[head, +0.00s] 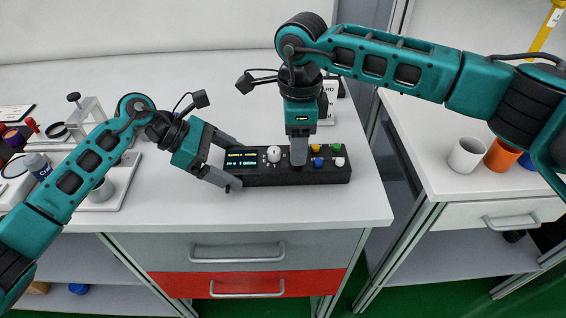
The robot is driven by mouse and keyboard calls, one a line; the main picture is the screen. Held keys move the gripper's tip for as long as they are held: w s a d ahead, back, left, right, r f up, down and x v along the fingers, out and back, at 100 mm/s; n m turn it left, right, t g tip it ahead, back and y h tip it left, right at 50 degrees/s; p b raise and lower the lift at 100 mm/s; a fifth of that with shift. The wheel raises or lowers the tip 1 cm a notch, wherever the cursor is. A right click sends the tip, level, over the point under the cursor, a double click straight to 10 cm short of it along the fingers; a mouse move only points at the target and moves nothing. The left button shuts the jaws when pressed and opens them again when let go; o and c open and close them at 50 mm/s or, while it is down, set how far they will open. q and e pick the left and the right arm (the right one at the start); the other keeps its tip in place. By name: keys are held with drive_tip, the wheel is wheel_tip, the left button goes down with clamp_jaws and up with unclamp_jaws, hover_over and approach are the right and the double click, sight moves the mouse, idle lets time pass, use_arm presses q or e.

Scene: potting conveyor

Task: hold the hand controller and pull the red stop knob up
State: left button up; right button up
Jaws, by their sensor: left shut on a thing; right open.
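The hand controller (330,172) is a long black box lying on the white bench top near its front edge. Its top has a small lit display (241,159), a white knob (273,154) and several blue, yellow, green, red and white buttons on the right. My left gripper (229,163) is shut on the controller's left end, one finger behind and one in front. My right gripper (298,160) points straight down over the controller's middle, open. Its fingers overlap in this view and cover that part of the top. I cannot see the red stop knob; it may be hidden behind them.
A white tray (105,203) with a small press stands at the left, near jars and tools. Behind the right gripper is a partly hidden sign. White, orange and blue cups (467,154) stand on the right-hand bench, across a gap. The bench right of the controller is clear.

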drive_tip(key=shift+r, duration=3)
use_arm(q)
drive_tip(key=o, duration=0.6)
